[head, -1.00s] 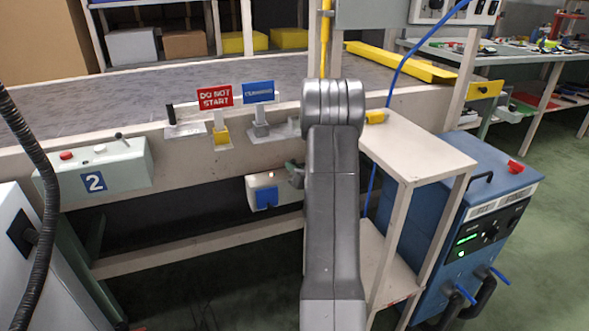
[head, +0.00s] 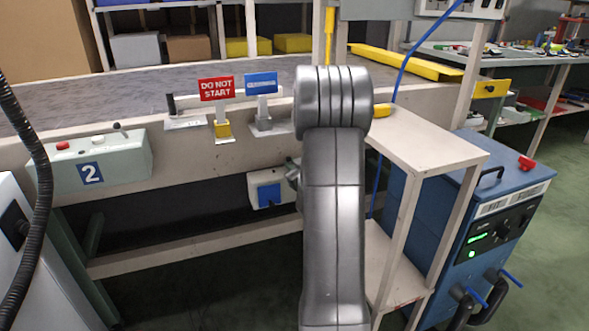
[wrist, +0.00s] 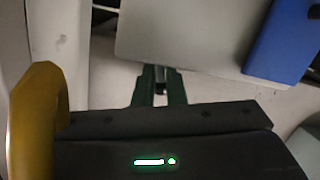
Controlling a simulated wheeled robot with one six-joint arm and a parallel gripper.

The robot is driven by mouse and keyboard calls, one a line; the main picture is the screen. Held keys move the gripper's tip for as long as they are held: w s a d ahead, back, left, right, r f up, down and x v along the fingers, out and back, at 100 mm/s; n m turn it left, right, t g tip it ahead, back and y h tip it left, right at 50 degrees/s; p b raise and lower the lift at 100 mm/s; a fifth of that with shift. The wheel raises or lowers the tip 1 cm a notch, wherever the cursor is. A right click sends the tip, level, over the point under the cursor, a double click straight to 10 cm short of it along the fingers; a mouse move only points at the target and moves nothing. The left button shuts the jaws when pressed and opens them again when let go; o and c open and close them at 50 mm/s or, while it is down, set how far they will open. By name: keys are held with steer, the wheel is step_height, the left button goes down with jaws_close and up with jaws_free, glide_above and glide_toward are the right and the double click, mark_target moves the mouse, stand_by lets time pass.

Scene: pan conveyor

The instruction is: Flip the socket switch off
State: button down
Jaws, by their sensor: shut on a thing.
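The socket box (head: 256,178) is pale with a blue cover (head: 269,195), mounted below the conveyor edge. My arm hides its right side. In the wrist view its pale face (wrist: 190,32) fills the upper middle, with the blue cover (wrist: 287,42) at the right. My gripper (wrist: 160,88) has dark green fingers close together at the box's near edge, with something small between them. I take this to be the socket switch, but the fingers mostly hide it. In the head view only a bit of my gripper (head: 292,173) shows, at the box's right side.
A beige shelf stand (head: 427,147) and a blue machine (head: 480,195) stand to the right. A control box marked 2 (head: 120,168) is at the left. Red and blue signs (head: 216,89) stand on the conveyor edge. A yellow curved part (wrist: 38,115) is close at the wrist view's left.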

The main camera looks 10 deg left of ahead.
steer(key=shift+a+r+n, duration=0.35)
steer(key=shift+r+n, duration=0.1)
steer(key=shift+n, duration=0.05)
steer(key=c, duration=1.7)
jaws_free()
steer(key=shift+s+a, duration=0.1)
steer(key=shift+s, duration=0.1)
steer(key=shift+f, duration=0.15)
steer(key=shift+s+d, duration=0.15)
steer(key=shift+d, duration=0.15)
steer(key=p+v, duration=0.3)
steer(key=v, duration=1)
steer(key=shift+s, duration=0.15)
